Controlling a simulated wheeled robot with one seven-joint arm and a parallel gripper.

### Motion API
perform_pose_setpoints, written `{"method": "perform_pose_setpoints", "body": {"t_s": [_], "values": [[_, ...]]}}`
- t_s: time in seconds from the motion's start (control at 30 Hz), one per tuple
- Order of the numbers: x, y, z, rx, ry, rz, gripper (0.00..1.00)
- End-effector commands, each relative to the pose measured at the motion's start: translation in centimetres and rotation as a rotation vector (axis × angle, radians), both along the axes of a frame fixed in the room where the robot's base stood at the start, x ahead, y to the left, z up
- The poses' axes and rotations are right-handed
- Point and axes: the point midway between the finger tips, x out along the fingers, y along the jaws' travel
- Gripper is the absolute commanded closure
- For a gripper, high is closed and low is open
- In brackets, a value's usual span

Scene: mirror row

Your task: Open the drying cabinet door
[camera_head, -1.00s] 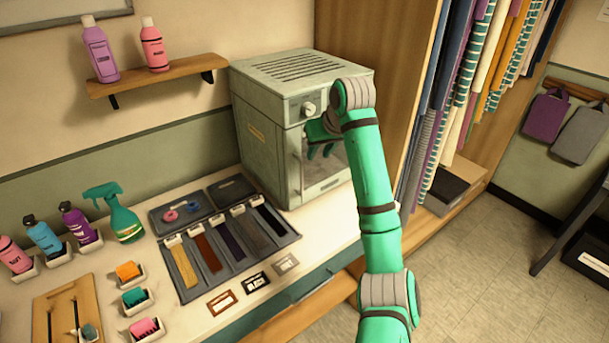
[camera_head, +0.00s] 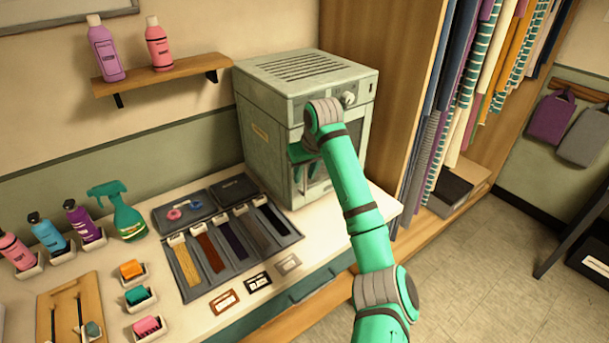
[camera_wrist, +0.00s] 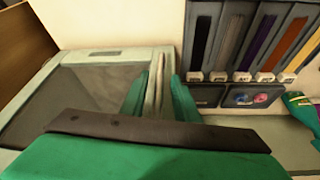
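The drying cabinet (camera_head: 268,150) is a grey-green box with top vents and a knob, standing on the counter against the wall. Its door, with a dark window (camera_wrist: 85,88), looks shut. The upright door handle (camera_head: 303,180) is at the door's left edge in the head view. My gripper (camera_wrist: 158,95) is at the handle, its two green fingers apart with the pale handle bar between them in the wrist view. I cannot tell whether either finger touches the bar. In the head view my wrist and forearm cover part of the door, and the fingertips are mostly hidden.
A dark tray of colour strips (camera_head: 232,250) lies left of the cabinet, near a green spray bottle (camera_head: 122,212). A wooden wardrobe side (camera_head: 395,90) stands close on the right. A wall shelf (camera_head: 165,80) holds two bottles.

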Motion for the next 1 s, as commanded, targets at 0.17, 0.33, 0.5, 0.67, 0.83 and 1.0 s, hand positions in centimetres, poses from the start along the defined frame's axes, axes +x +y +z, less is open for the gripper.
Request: {"method": "perform_pose_setpoints", "body": {"t_s": [0.17,0.33,0.5,0.67,0.83,1.0], "values": [[0.21,0.09,-0.66,-0.001,0.0,0.0,0.72],[0.24,0.15,-0.67,0.0,0.0,0.001,0.72],[0.24,0.16,-0.66,0.0,0.0,0.001,0.98],[0.24,0.16,-0.64,0.0,0.0,0.001,1.0],[0.45,0.11,-0.61,0.0,-0.001,0.012,1.0],[1.02,0.08,-0.57,0.0,-0.002,0.049,1.0]]}}
